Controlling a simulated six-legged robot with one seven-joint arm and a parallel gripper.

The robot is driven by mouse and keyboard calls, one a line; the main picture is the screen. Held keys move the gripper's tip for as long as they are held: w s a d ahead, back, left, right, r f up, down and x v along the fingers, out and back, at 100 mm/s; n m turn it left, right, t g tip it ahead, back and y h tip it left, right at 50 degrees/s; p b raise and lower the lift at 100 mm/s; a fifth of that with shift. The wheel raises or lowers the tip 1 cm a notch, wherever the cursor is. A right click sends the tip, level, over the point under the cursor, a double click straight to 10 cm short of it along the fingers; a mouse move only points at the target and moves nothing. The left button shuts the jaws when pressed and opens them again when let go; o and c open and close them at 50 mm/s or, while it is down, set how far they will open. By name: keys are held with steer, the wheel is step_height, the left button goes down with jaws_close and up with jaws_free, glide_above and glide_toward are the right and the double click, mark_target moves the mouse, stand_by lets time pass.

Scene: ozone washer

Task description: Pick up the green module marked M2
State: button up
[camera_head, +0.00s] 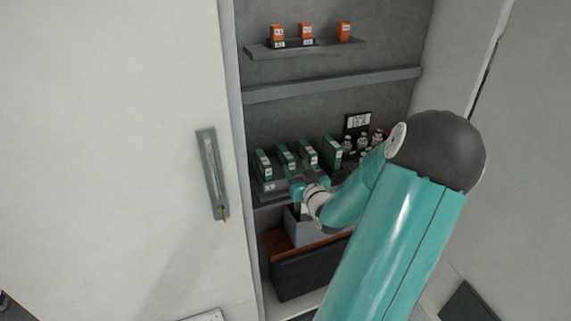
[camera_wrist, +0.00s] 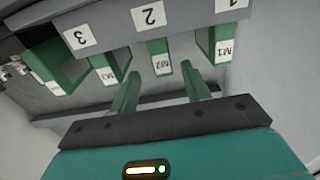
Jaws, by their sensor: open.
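Several green modules stand in a row on a dark holder (camera_head: 270,188) on the middle shelf. The wrist view is upside down. In it the green module M2 (camera_wrist: 160,57) is near the centre, under the number 2 label, with M1 (camera_wrist: 222,48) to its right and M3 (camera_wrist: 107,76) to its left. The head view's labels are too small to read. My gripper (camera_wrist: 160,71) is open and empty, its two green fingers pointing at M2, one to each side of its line. A gap seems to remain before M2. In the head view my gripper (camera_head: 310,186) is just in front of the row.
Neighbouring modules stand close on both sides of M2. Small bottles (camera_head: 362,142) and a black labelled panel (camera_head: 357,123) are to the right of the row. Orange modules (camera_head: 305,31) sit on the upper shelf. A white door (camera_head: 120,150) is at left.

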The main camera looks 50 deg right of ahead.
mark_target(286, 155)
steer(key=x, duration=0.8)
steer(key=shift+w+a, duration=0.15)
steer(key=shift+w, duration=0.05)
steer(key=shift+s+r, duration=0.1)
steer(key=shift+c, duration=0.5)
jaws_close()
